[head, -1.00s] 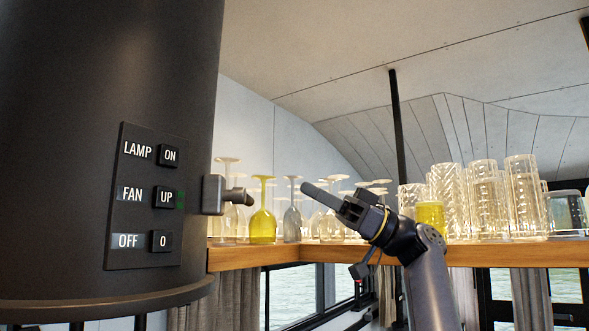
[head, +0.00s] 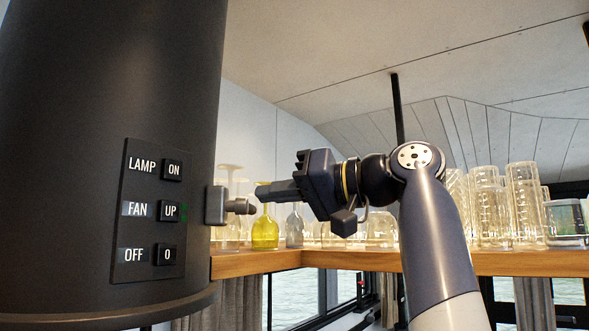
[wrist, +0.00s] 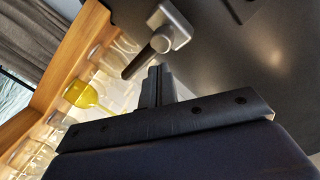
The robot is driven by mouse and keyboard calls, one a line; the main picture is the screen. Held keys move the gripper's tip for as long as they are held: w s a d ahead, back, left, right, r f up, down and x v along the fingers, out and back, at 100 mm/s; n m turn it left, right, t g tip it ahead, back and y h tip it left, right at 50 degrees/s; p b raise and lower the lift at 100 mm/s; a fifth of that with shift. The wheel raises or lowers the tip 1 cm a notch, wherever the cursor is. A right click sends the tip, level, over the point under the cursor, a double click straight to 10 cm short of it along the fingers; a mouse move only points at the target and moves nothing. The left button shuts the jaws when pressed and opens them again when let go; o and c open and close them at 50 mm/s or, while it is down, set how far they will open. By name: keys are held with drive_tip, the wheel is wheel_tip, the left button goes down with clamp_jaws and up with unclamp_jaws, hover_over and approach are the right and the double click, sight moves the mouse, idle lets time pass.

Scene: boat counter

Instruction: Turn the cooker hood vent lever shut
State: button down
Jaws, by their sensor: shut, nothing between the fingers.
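The dark hood (head: 110,90) fills the left of the head view. The vent lever (head: 240,206) sticks out from a small grey mount (head: 216,205) on its right side. In the wrist view the fingertips (wrist: 157,71) sit close beside the lever's bar. I cannot tell whether they touch it.
The hood's panel (head: 150,210) has lamp, fan and off buttons. A wooden shelf (head: 345,261) behind my gripper holds several upturned wine glasses, a yellow glass (head: 265,230) and tall tumblers (head: 489,205). Open space lies above the glasses.

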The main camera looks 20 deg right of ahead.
drive_tip(key=shift+s+d+r+m+t+h+p, duration=0.15)
drive_tip(key=shift+s+d+r+m+t+h, duration=0.35)
drive_tip(key=shift+m+h, duration=1.1)
drive_tip(key=shift+s+d+r+m+t+h+p, duration=0.1)
drive_tip(key=shift+s+r+m+t+h+p, duration=0.3)
drive_tip(key=shift+s+m+h, duration=1.25)
drive_tip(key=shift+s+d+r+m+t+h+b, duration=0.2)
drive_tip(key=shift+m+t+h, duration=0.6)
drive_tip(key=shift+m, duration=1.55)
drive_tip(key=shift+w, duration=0.15)
drive_tip(key=w+f+n+g+y, duration=0.1)
drive_tip(key=w+n+g+y, duration=0.1)
drive_tip(key=n+y, duration=0.3)
drive_tip(key=w+f+n+g+y+b, duration=0.1)
drive_tip(key=w+n+g+y, duration=0.2)
drive_tip(key=n+y, duration=0.3)
drive_tip(key=shift+w+a+f+n, duration=0.25)
drive_tip(key=shift+w+n, duration=0.1)
drive_tip(key=shift+n, duration=1.95)
drive_tip(key=shift+a, duration=0.1)
